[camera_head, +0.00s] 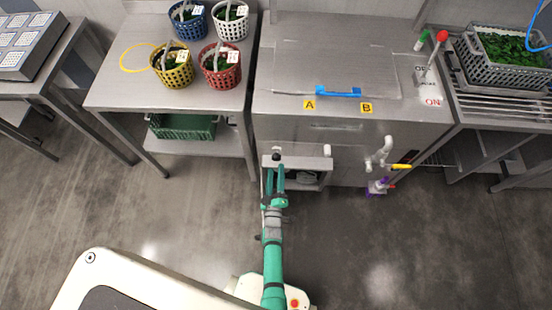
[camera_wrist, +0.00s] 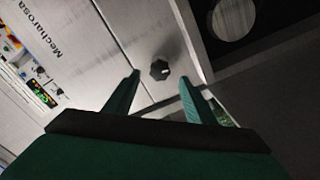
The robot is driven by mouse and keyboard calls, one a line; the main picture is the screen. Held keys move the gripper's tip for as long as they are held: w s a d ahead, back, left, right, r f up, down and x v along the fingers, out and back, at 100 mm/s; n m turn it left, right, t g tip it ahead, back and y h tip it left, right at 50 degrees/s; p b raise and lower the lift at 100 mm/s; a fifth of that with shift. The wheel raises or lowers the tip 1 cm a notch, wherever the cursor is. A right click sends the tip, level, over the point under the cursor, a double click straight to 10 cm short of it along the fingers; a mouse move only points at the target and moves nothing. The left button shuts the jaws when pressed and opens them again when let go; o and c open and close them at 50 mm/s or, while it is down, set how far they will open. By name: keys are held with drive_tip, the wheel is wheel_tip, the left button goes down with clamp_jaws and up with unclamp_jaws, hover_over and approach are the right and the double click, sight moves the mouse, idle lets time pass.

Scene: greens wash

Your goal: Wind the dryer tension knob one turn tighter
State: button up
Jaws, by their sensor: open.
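The tension knob (camera_wrist: 160,68) is small, black and many-sided, with a white mark on its face. It stands on a pale grey panel and shows in the wrist view just beyond the fingertips, roughly midway between them. A small dark knob (camera_head: 276,156), which looks like the same one, shows in the head view on the low grey unit (camera_head: 308,163) at the front of the steel counter. My gripper (camera_head: 274,173) is open and empty, with its green fingers (camera_wrist: 159,80) pointing toward the knob. I cannot tell whether either finger touches it.
A white pipe (camera_head: 385,148) with a yellow handle (camera_head: 401,166) stands right of the unit. A steel table (camera_head: 115,95) at the left holds several baskets. A red-tipped lever (camera_head: 441,36) is at the back right. The floor around my arm is clear.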

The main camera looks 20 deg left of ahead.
sight(276, 160)
drive_tip(key=x, duration=0.5)
drive_tip(key=shift+w+a, duration=0.1)
drive_tip(key=shift+w, duration=0.2)
drive_tip(key=shift+w+a, duration=0.2)
drive_tip(key=shift+w, duration=0.05)
drive_tip(key=shift+w+d, duration=0.15)
drive_tip(key=shift+w, duration=0.15)
drive_tip(key=c, duration=1)
